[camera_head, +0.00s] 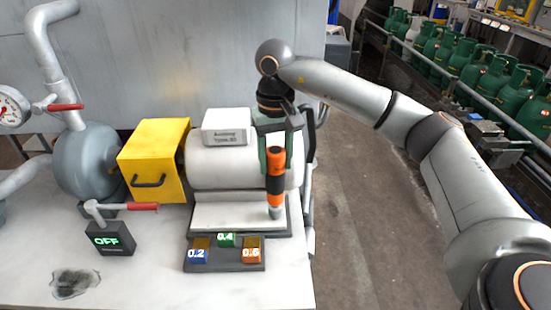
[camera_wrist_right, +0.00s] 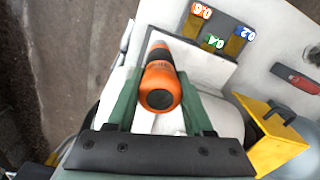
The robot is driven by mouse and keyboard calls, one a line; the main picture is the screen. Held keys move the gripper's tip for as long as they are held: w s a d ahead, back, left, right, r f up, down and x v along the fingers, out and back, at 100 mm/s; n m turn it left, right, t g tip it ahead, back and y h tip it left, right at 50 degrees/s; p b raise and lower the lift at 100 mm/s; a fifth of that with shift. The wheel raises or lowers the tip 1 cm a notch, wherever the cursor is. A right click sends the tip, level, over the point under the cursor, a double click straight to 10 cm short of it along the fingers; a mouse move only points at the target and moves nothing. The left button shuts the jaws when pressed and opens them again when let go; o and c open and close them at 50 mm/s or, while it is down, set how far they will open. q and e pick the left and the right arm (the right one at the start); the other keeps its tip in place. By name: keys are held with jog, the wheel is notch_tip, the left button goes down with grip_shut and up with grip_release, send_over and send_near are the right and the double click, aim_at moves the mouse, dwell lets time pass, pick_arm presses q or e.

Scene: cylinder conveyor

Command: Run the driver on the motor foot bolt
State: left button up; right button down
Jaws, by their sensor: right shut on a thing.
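My right gripper (camera_head: 276,150) is shut on an orange and black driver (camera_head: 275,178). The driver hangs close to upright, tip down, at the right front of the motor (camera_head: 225,168). Its grey lower end is over the right end of the motor foot (camera_head: 235,213); I cannot tell whether it touches. The foot bolt is not visible, probably hidden by the driver's end. In the right wrist view the driver (camera_wrist_right: 161,85) sits between the green fingers, its butt toward the camera. My left gripper is not in view.
A tray (camera_head: 225,267) with blocks marked 0.2, 0.4 and 0.6 lies in front of the motor. A yellow guard (camera_head: 155,160), grey pump (camera_head: 88,160), OFF box (camera_head: 110,240) and red-handled lever (camera_head: 140,207) stand left. Green gas cylinders (camera_head: 495,85) line the conveyor at right.

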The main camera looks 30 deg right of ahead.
jog(key=shift+f+b, duration=0.45)
jog(key=shift+f, duration=0.2)
dwell(0.8)
jog(key=shift+s+f, duration=0.15)
dwell(0.5)
jog(key=shift+a+r+p, duration=0.1)
jog(key=shift+r+p, duration=0.1)
jog(key=shift+p, duration=0.1)
jog(key=shift+w+r+p, duration=0.2)
jog(key=shift+r+p, duration=1.2)
jog(key=shift+r, duration=0.5)
